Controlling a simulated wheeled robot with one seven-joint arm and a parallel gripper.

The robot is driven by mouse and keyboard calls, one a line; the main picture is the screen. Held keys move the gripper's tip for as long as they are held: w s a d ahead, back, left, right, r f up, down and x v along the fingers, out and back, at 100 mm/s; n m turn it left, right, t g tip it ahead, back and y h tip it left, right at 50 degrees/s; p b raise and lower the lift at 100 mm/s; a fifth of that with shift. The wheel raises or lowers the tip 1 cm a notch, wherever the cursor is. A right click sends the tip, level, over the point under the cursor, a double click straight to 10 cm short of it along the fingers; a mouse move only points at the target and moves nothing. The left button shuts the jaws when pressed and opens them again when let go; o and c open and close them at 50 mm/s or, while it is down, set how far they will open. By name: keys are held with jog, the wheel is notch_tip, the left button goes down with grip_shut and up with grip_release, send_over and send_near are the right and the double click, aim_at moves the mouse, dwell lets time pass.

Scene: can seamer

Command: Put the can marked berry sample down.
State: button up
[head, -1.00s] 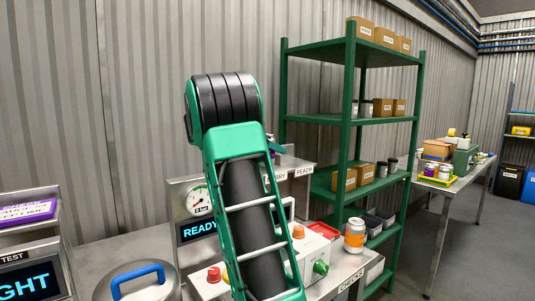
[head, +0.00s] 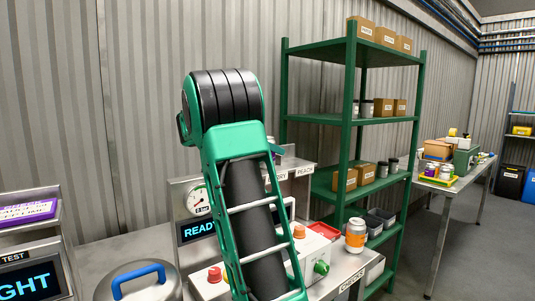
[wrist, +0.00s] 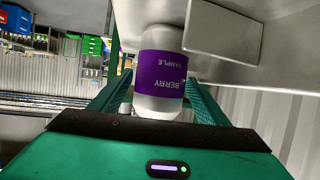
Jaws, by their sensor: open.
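The can marked berry sample (wrist: 162,75) is white with a purple label, and it shows upside down in the wrist view. My gripper (wrist: 157,88) is open, with one green finger on each side of the can. I cannot tell whether the fingers touch it. The can's far end is against a pale grey surface (wrist: 245,72). In the head view my arm hides most of the gripper.
An orange and silver can (head: 355,235) stands at the right end of the bench near a red tray (head: 325,231). A machine with a gauge (head: 199,200) and a READY screen stands left of my arm. Green shelving (head: 349,130) rises behind. A lidded pot (head: 138,283) is at front left.

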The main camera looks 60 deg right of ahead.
jog(key=s+v, duration=0.1)
jog(key=v, duration=0.8)
jog(key=shift+w+a, duration=0.2)
jog(key=shift+w, duration=0.3)
jog(key=shift+r, duration=0.15)
